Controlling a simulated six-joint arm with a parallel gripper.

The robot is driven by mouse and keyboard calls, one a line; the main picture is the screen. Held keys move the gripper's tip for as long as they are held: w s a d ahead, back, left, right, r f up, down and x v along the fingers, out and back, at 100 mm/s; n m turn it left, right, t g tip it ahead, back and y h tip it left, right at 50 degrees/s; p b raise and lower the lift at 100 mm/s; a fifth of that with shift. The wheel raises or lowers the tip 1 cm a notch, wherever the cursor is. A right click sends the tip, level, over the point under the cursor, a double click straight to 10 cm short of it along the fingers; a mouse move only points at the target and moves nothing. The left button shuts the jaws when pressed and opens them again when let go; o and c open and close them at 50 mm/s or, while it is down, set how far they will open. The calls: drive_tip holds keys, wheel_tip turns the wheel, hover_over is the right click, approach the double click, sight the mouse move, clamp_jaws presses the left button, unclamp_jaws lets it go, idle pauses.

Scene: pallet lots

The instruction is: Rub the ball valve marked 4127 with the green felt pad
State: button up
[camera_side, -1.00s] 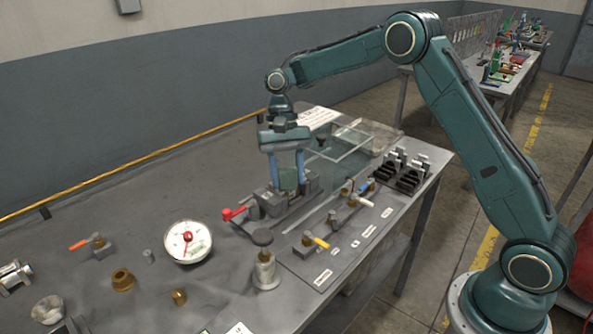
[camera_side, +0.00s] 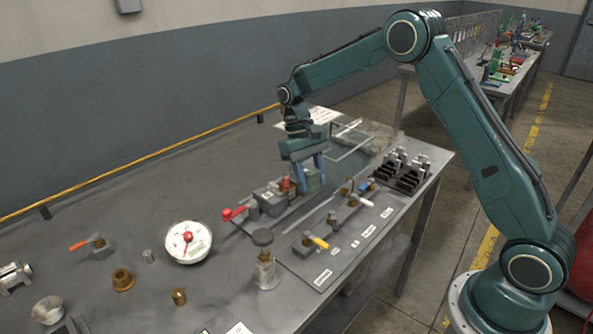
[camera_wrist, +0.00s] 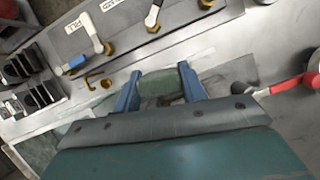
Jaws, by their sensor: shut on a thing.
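My gripper (camera_side: 312,184) is shut on the green felt pad (camera_wrist: 160,84); in the wrist view the pad sits between both blue fingers. In the side view the pad is dim between the fingers. A row of small ball valves stands on a grey plate (camera_side: 299,266): one with a yellow handle (camera_side: 320,242), one with a pale handle (camera_side: 361,200) and one with a blue handle (camera_side: 365,185). The pad is apart from these valves, to their left in the side view. White labels (camera_side: 369,231) lie beside them; I cannot read 4127 on any.
A red-handled valve (camera_side: 236,213) sits on a grey fixture left of my gripper. Black-slotted blocks (camera_side: 401,174) are at the right, a clear box (camera_side: 352,143) behind. The table's left half has free room.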

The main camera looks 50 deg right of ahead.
drive_tip(key=s+d+f+n, duration=0.1)
drive_tip(key=d+n, duration=0.1)
drive_tip(key=d, duration=0.2)
drive_tip(key=w+a+r+n+t+h, duration=0.1)
drive_tip(key=w+r+n+t+h, duration=0.1)
drive_tip(key=w+n, duration=0.4)
drive_tip(key=w+r+n+t+h, duration=0.2)
drive_tip(key=w+r+n, duration=0.3)
drive_tip(key=n, duration=0.7)
drive_tip(key=shift+w+a+r+n+t+h, duration=0.2)
drive_tip(key=shift+w+a+n+t+h, duration=0.15)
drive_tip(key=shift+w+h, duration=0.25)
drive_tip(key=shift+f, duration=0.1)
